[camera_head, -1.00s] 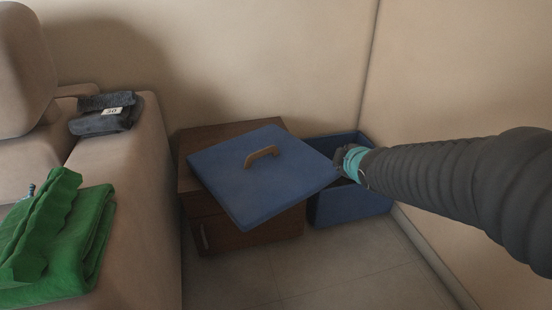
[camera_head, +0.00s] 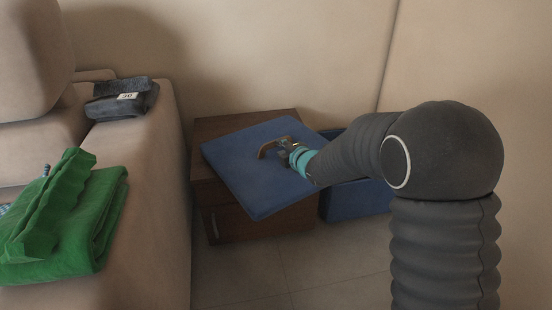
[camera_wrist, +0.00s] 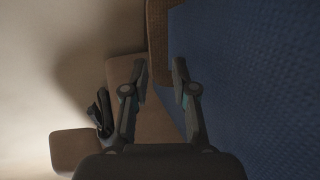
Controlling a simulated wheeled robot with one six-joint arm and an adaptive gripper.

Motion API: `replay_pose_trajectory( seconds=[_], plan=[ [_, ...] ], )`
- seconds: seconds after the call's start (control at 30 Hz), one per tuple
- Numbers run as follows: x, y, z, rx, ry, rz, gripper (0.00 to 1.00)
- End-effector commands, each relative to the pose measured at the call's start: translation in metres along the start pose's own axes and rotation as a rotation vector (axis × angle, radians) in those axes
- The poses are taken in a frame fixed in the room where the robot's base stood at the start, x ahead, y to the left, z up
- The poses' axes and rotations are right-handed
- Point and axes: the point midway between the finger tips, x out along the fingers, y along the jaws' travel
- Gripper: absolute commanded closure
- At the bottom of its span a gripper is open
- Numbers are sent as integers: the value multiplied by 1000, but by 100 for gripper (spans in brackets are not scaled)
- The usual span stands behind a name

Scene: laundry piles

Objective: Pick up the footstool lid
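The lid's blue surface (camera_wrist: 250,70) fills the right of the wrist view. My arm hides the lid's right corner.
The brown cabinet (camera_head: 222,222) stands beside the beige sofa (camera_head: 160,190). The open blue footstool box (camera_head: 350,200) stands at the right by the wall, partly hidden by my arm. Green cloth (camera_head: 60,230) and dark folded cloth (camera_head: 122,98) lie on the sofa. Floor in front is clear.

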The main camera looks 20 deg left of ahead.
Motion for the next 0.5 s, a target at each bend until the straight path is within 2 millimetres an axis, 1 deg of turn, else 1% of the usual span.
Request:
replay_pose_trajectory(
  seconds=[0.03,0.1,0.27,0.5],
  plan=[
    [6,0,0,0,0,0,73],
    [11,0,0,0,0,-1,73],
    [18,0,1,1,-1,-1,73],
    [49,1,8,2,0,-1,73]
  ],
)
